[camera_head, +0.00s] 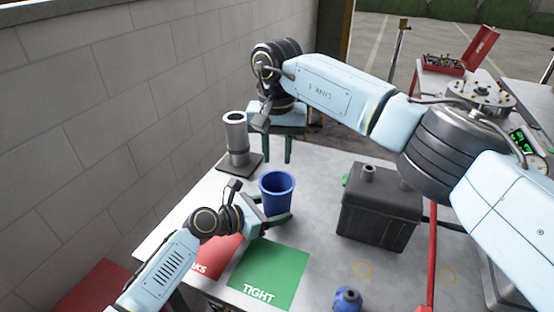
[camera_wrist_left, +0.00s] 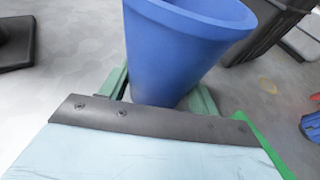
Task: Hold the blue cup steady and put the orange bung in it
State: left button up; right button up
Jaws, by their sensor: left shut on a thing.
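The blue cup (camera_head: 277,192) stands upright on the grey table, behind the green mat, and its visible inside looks empty. My left gripper (camera_head: 288,218) is shut on the cup low down, with a green finger on either side. The cup also fills the upper middle of the left wrist view (camera_wrist_left: 180,45), between the two green fingers (camera_wrist_left: 160,95). My right gripper (camera_head: 277,150) hangs behind the cup, higher up, with its two green fingers pointing down and apart. I see nothing between them. I do not see the orange bung in either view.
A grey cylinder on a dark base (camera_head: 236,135) stands left of my right gripper. A black box (camera_head: 378,215) stands right of the cup. The green "TIGHT" mat (camera_head: 270,265) and a red mat (camera_head: 222,252) lie in front. A blue object (camera_head: 348,299) is at the front edge.

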pick_arm(q)
jog(key=o, duration=0.8)
jog(key=shift+o, duration=0.2)
